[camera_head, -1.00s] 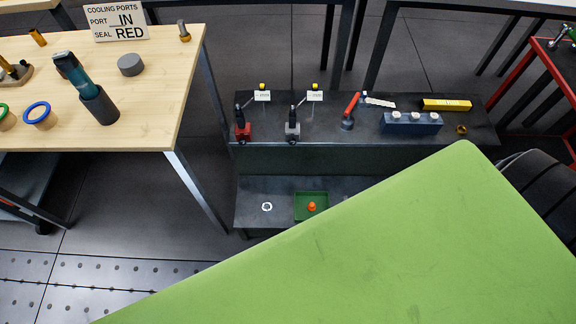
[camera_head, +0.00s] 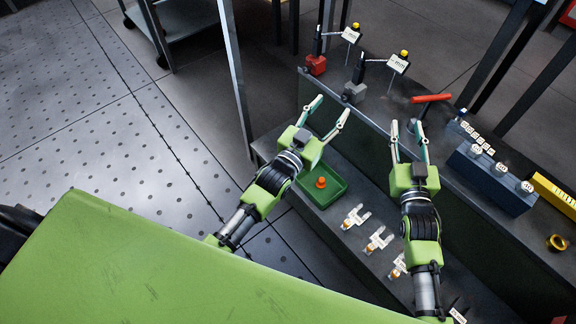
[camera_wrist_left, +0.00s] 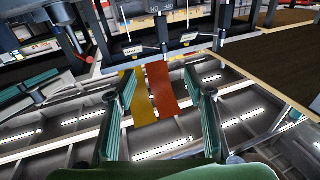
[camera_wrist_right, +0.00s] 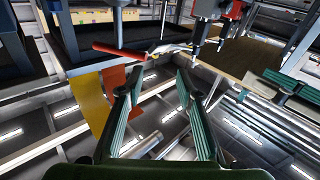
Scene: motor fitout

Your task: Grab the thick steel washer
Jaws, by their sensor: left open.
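No steel washer is clearly visible now. My left gripper (camera_head: 330,108) is open and empty, reaching above the shelf near the tray. My right gripper (camera_head: 407,126) is open and empty, right of it, in front of the upper shelf. Both wrist views show parted green fingers with nothing between them, the left (camera_wrist_left: 163,95) and the right (camera_wrist_right: 153,85).
An orange knobbed part (camera_head: 321,182) sits in the tray. Several small labelled pieces (camera_head: 355,216) lie on the lower shelf. The upper shelf holds a red-handled tool (camera_head: 431,98), a blue block (camera_head: 492,178), a yellow bar (camera_head: 556,194) and a brass ring (camera_head: 557,243).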

